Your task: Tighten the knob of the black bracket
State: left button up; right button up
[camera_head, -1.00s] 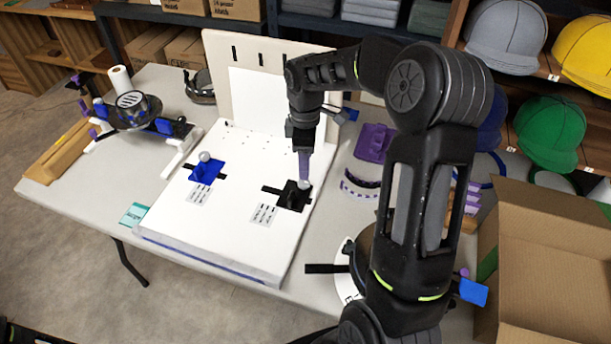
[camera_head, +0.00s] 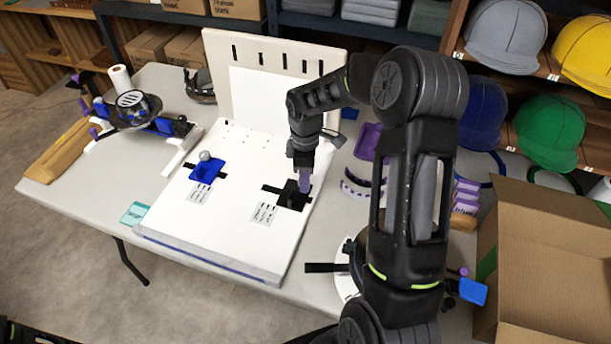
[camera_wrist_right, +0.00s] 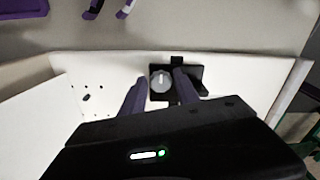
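The black bracket (camera_head: 291,196) sits on the right part of the white board (camera_head: 225,215). Its round grey knob (camera_wrist_right: 160,80) faces the camera in the right wrist view; in the head view my fingers hide it. My right gripper (camera_head: 303,181) points down at the bracket. In the right wrist view its two purple fingers (camera_wrist_right: 160,86) stand apart, one on each side of the knob, with small gaps visible. I cannot tell how deep the fingertips reach along the knob. My left gripper is not in view.
A blue bracket (camera_head: 206,170) with a grey knob stands left on the board. An upright white panel (camera_head: 220,75) rises behind. Purple parts (camera_head: 367,141) lie to the right of the board. An open cardboard box (camera_head: 550,265) stands at the right.

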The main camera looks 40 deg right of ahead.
grip_shut()
jog(key=shift+m, duration=0.4)
jog(key=shift+m+b, duration=0.5)
jog(key=shift+m, duration=0.4)
jog(key=m, duration=0.3)
jog(key=shift+a+b, duration=0.1)
jog(key=shift+b, duration=0.3)
jog(key=m, duration=0.6)
jog(key=shift+a+b, duration=0.1)
jog(key=shift+b, duration=0.2)
jog(key=m, duration=0.5)
